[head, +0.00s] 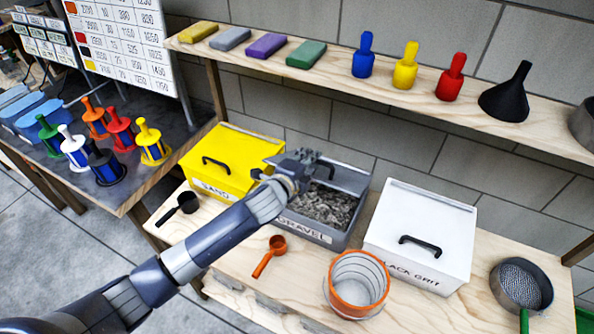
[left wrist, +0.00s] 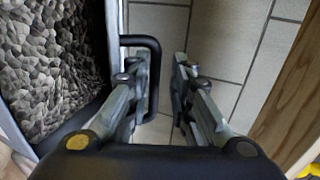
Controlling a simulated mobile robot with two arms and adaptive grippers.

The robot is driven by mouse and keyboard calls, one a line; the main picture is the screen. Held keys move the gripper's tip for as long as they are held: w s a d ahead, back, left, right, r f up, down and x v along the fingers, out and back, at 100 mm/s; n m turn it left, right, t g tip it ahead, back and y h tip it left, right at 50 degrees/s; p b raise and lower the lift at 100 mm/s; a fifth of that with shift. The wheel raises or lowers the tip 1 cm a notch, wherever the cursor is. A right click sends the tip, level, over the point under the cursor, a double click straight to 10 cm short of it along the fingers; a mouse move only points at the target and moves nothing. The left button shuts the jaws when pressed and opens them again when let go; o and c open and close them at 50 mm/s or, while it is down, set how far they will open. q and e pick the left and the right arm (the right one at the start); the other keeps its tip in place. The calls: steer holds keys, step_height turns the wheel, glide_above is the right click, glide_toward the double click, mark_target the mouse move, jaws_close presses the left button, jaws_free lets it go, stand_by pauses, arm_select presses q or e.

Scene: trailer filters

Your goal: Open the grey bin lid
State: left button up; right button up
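The grey bin (head: 312,229), labelled GRAVEL, stands between the yellow and white bins. Its grey lid (head: 345,174) is raised at the back and the grey gravel (head: 330,207) inside shows. My left gripper (head: 303,157) is at the raised lid, and my arm hides part of the bin. In the left wrist view the lid (left wrist: 114,45) is seen edge-on with its black handle (left wrist: 155,60). The fingers of my left gripper (left wrist: 160,75) are apart, with the handle's bar between them, close to the left finger. My right gripper is not in view.
The yellow SAND bin (head: 232,150) and white BLACK GRIT bin (head: 420,225) have closed lids. A black scoop (head: 186,203), orange scoop (head: 275,247), orange-rimmed container (head: 358,283) and sieve (head: 520,285) lie in front. A wooden shelf (head: 330,75) runs above.

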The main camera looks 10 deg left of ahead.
arm_select(q)
steer(key=v, duration=0.9)
steer(key=shift+r, duration=0.25)
steer(key=shift+s, duration=0.15)
